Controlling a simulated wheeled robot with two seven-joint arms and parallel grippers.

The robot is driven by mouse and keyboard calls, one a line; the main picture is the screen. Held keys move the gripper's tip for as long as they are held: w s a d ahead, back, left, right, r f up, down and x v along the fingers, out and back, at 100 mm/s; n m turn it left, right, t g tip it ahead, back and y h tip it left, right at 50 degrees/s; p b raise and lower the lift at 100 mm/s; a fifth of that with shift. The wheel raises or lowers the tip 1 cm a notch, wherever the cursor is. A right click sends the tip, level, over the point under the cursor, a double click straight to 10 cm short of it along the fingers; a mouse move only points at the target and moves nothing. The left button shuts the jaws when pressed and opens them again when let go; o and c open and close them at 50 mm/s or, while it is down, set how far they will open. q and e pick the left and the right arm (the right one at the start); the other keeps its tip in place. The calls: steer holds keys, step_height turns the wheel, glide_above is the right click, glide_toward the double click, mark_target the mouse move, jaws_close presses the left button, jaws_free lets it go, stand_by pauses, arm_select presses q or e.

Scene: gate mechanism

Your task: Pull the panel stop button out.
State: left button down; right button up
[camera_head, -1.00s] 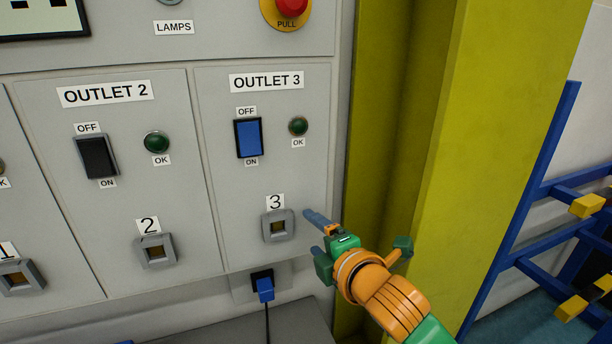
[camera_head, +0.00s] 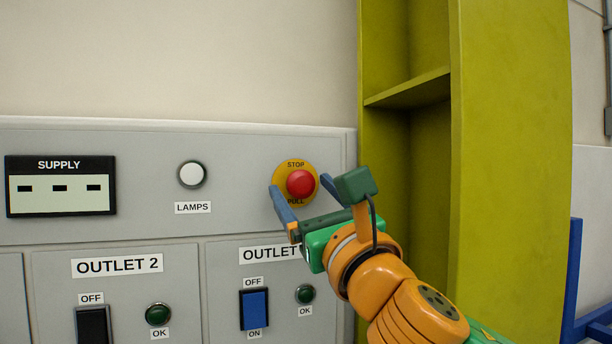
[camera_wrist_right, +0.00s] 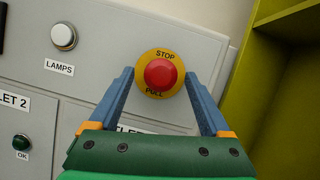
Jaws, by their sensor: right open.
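The panel stop button (camera_head: 301,184) is a red round knob on a yellow disc marked STOP and PULL, at the upper right of the grey panel. My right gripper (camera_head: 302,186) is open, its two blue fingers reaching toward the button from below right. In the right wrist view the button (camera_wrist_right: 160,74) sits between and just beyond the fingertips of the gripper (camera_wrist_right: 160,84). No finger clearly touches the knob, and the exact gap in depth is hard to tell. My left gripper is not in view.
Left of the button are a white LAMPS button (camera_head: 192,175) and a SUPPLY display (camera_head: 60,186). Below are the blue outlet 3 switch (camera_head: 254,310) and a green OK lamp (camera_head: 305,294). A yellow-green cabinet (camera_head: 510,170) stands close on the right.

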steer(key=shift+d, duration=0.1)
steer(key=shift+c, duration=0.8)
jaws_close()
steer(key=shift+s, duration=0.1)
